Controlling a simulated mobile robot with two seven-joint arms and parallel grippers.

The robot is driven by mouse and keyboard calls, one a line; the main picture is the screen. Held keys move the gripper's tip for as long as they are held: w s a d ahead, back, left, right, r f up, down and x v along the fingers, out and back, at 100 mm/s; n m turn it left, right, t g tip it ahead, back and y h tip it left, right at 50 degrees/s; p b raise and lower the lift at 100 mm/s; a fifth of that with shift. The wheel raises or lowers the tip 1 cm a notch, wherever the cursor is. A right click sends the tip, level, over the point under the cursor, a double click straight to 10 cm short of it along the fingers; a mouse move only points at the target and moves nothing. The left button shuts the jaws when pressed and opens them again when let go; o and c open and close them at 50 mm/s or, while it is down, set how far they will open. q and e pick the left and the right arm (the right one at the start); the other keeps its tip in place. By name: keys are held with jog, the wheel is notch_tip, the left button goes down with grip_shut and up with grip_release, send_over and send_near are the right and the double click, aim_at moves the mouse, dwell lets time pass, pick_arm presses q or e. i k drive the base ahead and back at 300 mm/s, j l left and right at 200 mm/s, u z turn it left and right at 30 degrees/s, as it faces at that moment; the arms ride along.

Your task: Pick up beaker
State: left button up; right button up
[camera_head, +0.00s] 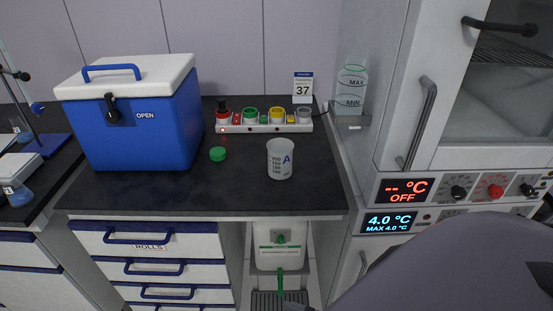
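Neither of my grippers shows clearly in the head view. A large grey rounded shape fills the lower right corner, apart from the beaker.
A blue cooler box (152,133) with a white lid stands left on the counter. A green cap (217,154) lies left of the beaker. Behind is a rack (264,126) with coloured caps. An incubator (455,90) bounds the right side.

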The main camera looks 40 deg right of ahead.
aim_at(280, 150)
jog(key=z, duration=1.65)
